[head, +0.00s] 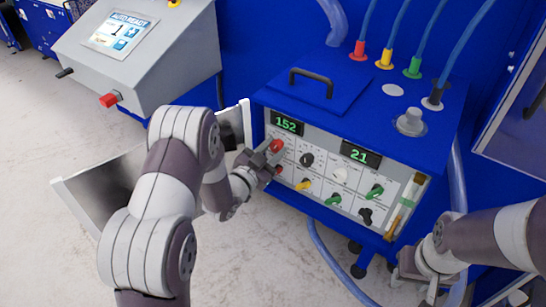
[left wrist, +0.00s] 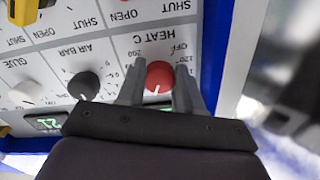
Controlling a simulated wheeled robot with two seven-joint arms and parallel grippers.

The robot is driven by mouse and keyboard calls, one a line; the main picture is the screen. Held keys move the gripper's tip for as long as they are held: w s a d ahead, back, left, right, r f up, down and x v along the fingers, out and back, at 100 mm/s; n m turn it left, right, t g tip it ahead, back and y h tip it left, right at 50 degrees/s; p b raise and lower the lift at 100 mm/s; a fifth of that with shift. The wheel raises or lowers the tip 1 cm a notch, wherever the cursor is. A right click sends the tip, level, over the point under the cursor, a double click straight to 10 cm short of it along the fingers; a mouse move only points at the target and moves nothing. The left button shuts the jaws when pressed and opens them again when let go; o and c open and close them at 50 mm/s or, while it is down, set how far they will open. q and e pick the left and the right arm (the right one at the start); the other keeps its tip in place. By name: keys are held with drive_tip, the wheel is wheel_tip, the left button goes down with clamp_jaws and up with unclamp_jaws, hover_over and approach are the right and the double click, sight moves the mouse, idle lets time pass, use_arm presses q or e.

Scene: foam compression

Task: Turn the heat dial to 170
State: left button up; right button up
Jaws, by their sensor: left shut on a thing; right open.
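The red heat dial (head: 277,146) sits at the upper left of the grey control panel, below a green display reading 152 (head: 287,123). My left gripper (head: 268,157) is at the panel with its fingers on the dial. In the left wrist view, where the panel appears upside down, the red dial (left wrist: 160,76) lies between the two fingers, under the label HEAT C. Scale marks 200, 120 and OFF show around it; the rest are hidden by the fingers. My right gripper (head: 425,279) is open at the lower right, away from the panel.
A black air bar knob (head: 306,159) is right of the dial, with several coloured valve handles below. A second display (head: 360,153) reads 21. An open grey door (head: 100,190) stands left of the blue machine. A console (head: 140,50) is behind it.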

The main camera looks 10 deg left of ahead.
use_arm(q)
drive_tip(key=shift+m+b, duration=1.55)
drive_tip(key=shift+m, duration=0.35)
drive_tip(key=o, duration=1)
drive_tip(key=shift+o, duration=0.2)
drive_tip(key=shift+a, duration=0.1)
drive_tip(key=b+v, duration=0.1)
drive_tip(key=v, duration=1.1)
drive_tip(key=shift+s+b, duration=0.35)
drive_tip(key=shift+a, duration=0.1)
